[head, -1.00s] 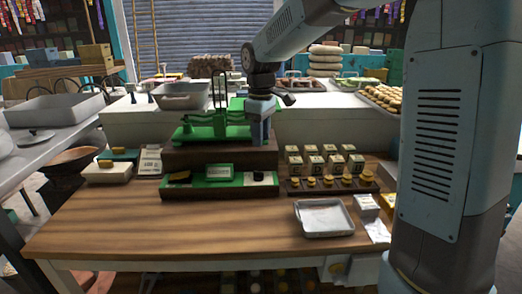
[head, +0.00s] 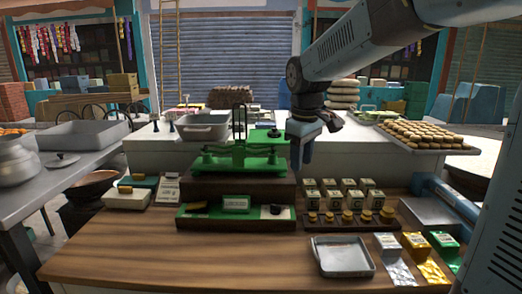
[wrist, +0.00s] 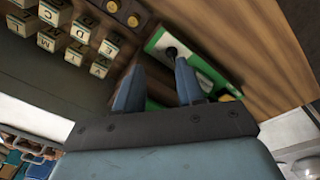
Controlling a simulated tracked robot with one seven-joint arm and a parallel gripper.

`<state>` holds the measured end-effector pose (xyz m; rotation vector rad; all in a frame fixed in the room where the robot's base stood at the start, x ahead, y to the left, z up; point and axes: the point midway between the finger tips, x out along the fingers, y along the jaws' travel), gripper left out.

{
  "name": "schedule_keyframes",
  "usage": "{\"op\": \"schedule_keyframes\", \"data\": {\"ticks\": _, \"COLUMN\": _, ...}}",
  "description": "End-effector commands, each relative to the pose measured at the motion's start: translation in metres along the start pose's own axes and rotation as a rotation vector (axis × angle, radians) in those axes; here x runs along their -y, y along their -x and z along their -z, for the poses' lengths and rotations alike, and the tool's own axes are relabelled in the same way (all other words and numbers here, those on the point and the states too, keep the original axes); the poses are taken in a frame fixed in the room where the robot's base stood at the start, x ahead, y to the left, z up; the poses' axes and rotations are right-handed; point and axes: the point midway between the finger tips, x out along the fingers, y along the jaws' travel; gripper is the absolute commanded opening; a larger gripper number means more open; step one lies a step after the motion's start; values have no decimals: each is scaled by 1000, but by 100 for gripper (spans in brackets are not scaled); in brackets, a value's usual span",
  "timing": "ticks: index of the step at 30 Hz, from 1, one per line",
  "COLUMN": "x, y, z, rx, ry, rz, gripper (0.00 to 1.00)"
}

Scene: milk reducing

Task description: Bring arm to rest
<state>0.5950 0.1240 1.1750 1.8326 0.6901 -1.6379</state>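My arm reaches in from the right in the head view. My gripper (head: 303,158) points down just right of the green balance scale (head: 238,160), above the dark weight rack. In the wrist view my gripper (wrist: 158,82) has its two blue-grey fingers apart, with nothing held between them. Beyond the fingers lies the green and white tray (wrist: 205,72) with a dark round knob. The same tray (head: 236,222) sits in front of the scale in the head view. Whether the fingers clear the scale's right side by much is hard to tell.
Lettered blocks (head: 340,192) and brass weights (head: 347,217) stand right of the scale. A shallow metal tray (head: 342,257) and foil packets (head: 395,271) lie at the front. A bun tray (head: 420,134) is back right. The wooden table (head: 150,248) is bare at front left.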

Motion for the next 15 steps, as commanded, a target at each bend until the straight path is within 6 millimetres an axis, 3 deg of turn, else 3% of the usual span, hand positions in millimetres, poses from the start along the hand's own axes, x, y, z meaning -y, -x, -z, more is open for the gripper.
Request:
{"op": "schedule_keyframes", "data": {"ticks": 7, "x": 8, "y": 25, "z": -68, "rx": -80, "ry": -214, "rz": -68, "gripper": 38}}
{"op": "schedule_keyframes", "data": {"ticks": 15, "x": 24, "y": 35, "z": -138, "rx": -180, "ry": -446, "rz": -118, "gripper": 38}}
